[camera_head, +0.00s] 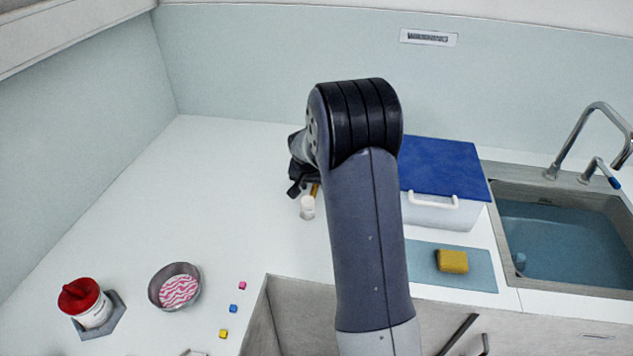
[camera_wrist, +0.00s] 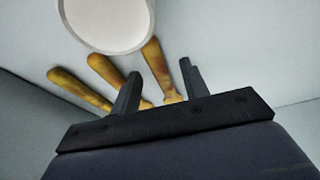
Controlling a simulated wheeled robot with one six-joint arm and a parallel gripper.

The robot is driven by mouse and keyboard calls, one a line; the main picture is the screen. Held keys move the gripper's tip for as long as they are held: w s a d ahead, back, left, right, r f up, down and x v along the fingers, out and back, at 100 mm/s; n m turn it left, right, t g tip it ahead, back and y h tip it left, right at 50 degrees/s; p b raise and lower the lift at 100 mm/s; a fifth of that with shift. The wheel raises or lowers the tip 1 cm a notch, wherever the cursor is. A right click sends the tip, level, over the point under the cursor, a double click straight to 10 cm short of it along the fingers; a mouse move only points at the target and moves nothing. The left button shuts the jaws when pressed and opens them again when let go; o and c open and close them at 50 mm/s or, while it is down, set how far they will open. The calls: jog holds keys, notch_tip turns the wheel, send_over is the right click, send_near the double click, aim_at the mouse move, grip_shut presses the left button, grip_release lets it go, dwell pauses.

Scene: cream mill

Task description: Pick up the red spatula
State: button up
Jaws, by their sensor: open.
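I cannot make out a red spatula in either view. In the wrist view, several yellow-brown handles, a left one (camera_wrist: 80,88), a middle one (camera_wrist: 118,80) and a right one (camera_wrist: 157,62), fan out near a round white object (camera_wrist: 105,24). My gripper (camera_wrist: 158,69) is open, and the right handle lies between its fingers in the picture; I cannot tell whether they touch. In the head view my gripper (camera_head: 297,188) is low over the counter beside a brown handle (camera_head: 315,189) and a small white container (camera_head: 307,209). My arm hides the area behind it.
A white box with blue lid (camera_head: 445,168), a blue mat (camera_head: 425,262) with a yellow sponge (camera_head: 453,261) and a sink (camera_head: 570,245) are right. A red-topped tub (camera_head: 92,312), a bowl (camera_head: 153,288) and small cubes (camera_head: 234,308) are front left. The left-middle counter is clear.

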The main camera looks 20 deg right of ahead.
grip_shut()
dwell(0.4)
